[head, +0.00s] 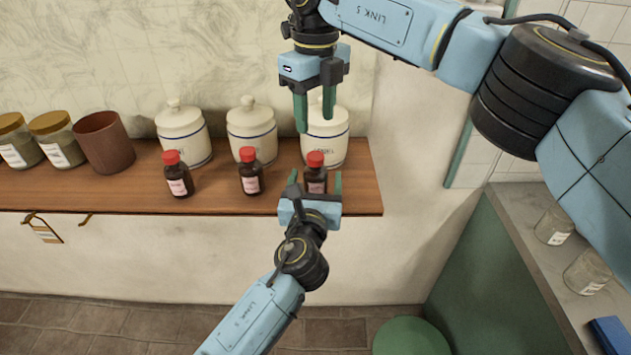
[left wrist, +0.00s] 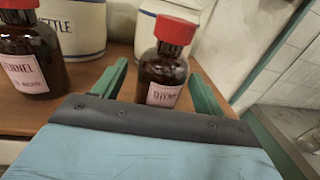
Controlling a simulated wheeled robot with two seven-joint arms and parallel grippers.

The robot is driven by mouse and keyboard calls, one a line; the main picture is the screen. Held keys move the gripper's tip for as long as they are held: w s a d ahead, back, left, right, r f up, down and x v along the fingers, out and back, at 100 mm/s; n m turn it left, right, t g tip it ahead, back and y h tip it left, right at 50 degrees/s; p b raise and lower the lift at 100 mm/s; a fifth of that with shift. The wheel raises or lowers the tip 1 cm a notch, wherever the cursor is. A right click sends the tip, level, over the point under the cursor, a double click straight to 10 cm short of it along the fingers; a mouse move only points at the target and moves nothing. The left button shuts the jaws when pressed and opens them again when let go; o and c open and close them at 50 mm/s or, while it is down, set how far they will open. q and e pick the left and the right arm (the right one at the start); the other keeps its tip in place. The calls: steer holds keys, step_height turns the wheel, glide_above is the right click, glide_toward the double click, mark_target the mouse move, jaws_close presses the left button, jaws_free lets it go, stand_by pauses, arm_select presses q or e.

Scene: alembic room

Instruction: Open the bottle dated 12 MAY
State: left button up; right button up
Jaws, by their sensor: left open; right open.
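Three brown bottles with red caps stand upright on the wooden shelf: a left bottle (head: 178,178), a middle bottle (head: 251,175) and a right bottle (head: 316,172). My left gripper (head: 316,181) is open, with a finger on either side of the right bottle; its fingers also flank that bottle in the left wrist view (left wrist: 163,72). Its label is partly readable, but I can make out no date. A neighbouring bottle (left wrist: 28,50) has a label like "FENNEL"; its small second line is unclear. My right gripper (head: 315,112) is open and empty, pointing down above the right bottle.
Several lidded white jars (head: 252,130) stand behind the bottles on the shelf (head: 120,192). A brown pot (head: 104,142) and two lidded glass jars (head: 56,140) stand at left. A tag (head: 45,231) hangs below. A counter (head: 530,225) with glass jars is at right.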

mark_target(316, 155)
arm_select(q)
jaws_close()
arm_select(e)
steer(key=m, duration=0.5)
steer(key=shift+m, duration=0.4)
steer(key=m, duration=2)
steer(key=shift+m, duration=0.4)
steer(key=shift+f, duration=4)
